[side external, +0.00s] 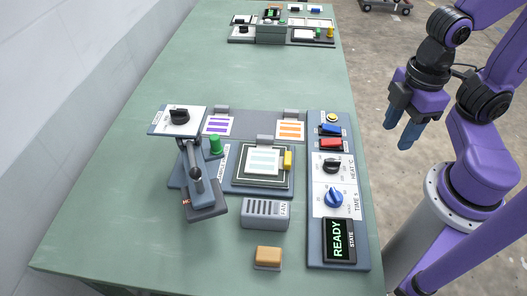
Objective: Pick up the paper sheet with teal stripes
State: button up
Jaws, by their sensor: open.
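The paper sheet with teal stripes (264,161) lies flat on the dark square plate (285,180) at the middle of the press station. Its stripes look pale. My gripper (400,138) hangs at the right, past the table's right edge, with its blue fingers pointing down. It is open and nothing shows between the fingers. It is well apart from the sheet.
Sheets with purple stripes (218,125) and orange stripes (290,130) lie behind the plate. A lever press (195,175) stands left, with a green knob (215,144) beside it. A control panel (313,240) reading READY is at right. A grey FAN box (266,213) and tan block (268,257) sit in front.

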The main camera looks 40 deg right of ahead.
notch_tip(320, 180, up, 3)
jog(key=m, duration=0.4)
send_over(265, 137)
jog(key=f, duration=1.2)
jog(key=shift+w+a, duration=0.1)
jog(key=shift+w, duration=0.2)
jog(key=shift+s+f, duration=0.15)
jog(key=shift+f, duration=1.2)
jog(key=shift+s+f, duration=0.15)
jog(key=shift+f, duration=1.2)
grip_shut()
